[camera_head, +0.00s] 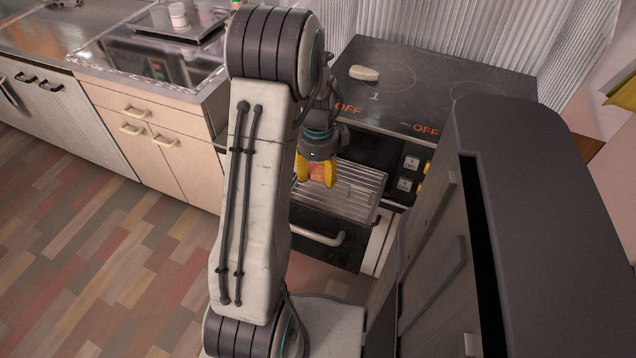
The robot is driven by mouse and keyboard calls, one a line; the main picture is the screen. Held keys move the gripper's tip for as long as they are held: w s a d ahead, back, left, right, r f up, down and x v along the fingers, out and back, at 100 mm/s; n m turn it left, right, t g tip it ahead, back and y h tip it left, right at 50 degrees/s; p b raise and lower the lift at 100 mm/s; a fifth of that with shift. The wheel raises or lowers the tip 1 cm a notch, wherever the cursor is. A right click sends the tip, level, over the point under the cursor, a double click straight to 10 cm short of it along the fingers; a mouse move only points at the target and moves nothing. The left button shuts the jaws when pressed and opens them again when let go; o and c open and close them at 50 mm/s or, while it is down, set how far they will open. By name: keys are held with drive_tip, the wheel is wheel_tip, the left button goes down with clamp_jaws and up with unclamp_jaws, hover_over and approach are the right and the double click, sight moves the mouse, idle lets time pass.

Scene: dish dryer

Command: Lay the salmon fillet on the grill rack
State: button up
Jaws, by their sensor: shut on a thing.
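My gripper (316,172), with yellow fingers, is shut on an orange-pink piece, the salmon fillet (317,172). Only a small part of the fillet shows between the fingers. The grill rack (357,190) is a metal rack of parallel bars, pulled out at the front of the stove. My gripper and the fillet are over the rack's left part in the picture. I cannot tell whether the fillet touches the bars. My own arm hides the rack's left side.
The black stove top (420,85) stands behind the rack, with a pale oval object (364,73) on it. A handle (318,237) is below the rack. A counter with a sink (150,60) is at the left. My own body blocks the right side. Floor at the left is clear.

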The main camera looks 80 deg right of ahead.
sight(318, 189)
drive_tip(key=shift+f+b, duration=0.45)
drive_tip(key=shift+f, duration=1.55)
drive_tip(key=shift+f, duration=0.1)
drive_tip(key=o, duration=1.1)
drive_tip(key=shift+o, duration=0.2)
wheel_tip(318, 189, up, 12)
drive_tip(key=shift+f+p, duration=0.15)
drive_tip(key=shift+p, duration=1.05)
drive_tip(key=shift+r, duration=0.3)
drive_tip(key=shift+w+a, duration=0.1)
drive_tip(key=shift+w, duration=0.05)
